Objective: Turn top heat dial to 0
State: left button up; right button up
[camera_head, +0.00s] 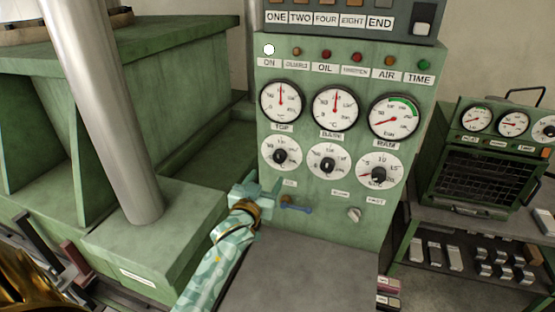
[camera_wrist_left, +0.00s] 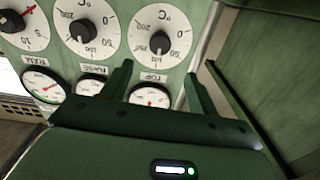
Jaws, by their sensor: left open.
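The top heat dial (camera_head: 280,155) is a white round scale with a black knob, below the TOP gauge (camera_head: 281,102) on the green panel. In the left wrist view the panel is upside down, and the dial's knob (camera_wrist_left: 160,43) shows clear of the fingers, with a 0 on the scale's right side. The knob's exact setting is too small to read. My left gripper (camera_head: 266,181) is just below the dial in the head view, apart from the knob. Its two fingers (camera_wrist_left: 158,69) are spread and empty, pointing toward the dial. My right gripper is not in view.
Two more dials, the middle one (camera_head: 328,165) and the right one (camera_head: 379,170), sit beside the top dial. A blue lever (camera_head: 296,206) and a pale knob (camera_head: 354,214) are below. A metal column (camera_head: 105,105) stands at left.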

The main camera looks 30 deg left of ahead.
aim_at(278, 159)
pick_arm(q)
jog(key=x, duration=0.9)
jog(key=shift+w+f, duration=0.15)
jog(key=shift+w, duration=0.1)
jog(key=shift+w+a+b, duration=0.15)
jog(key=shift+w+b, duration=0.15)
jog(key=shift+w, duration=0.3)
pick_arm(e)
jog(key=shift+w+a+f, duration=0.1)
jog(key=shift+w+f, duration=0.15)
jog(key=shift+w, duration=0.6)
pick_arm(q)
jog(key=c, duration=1)
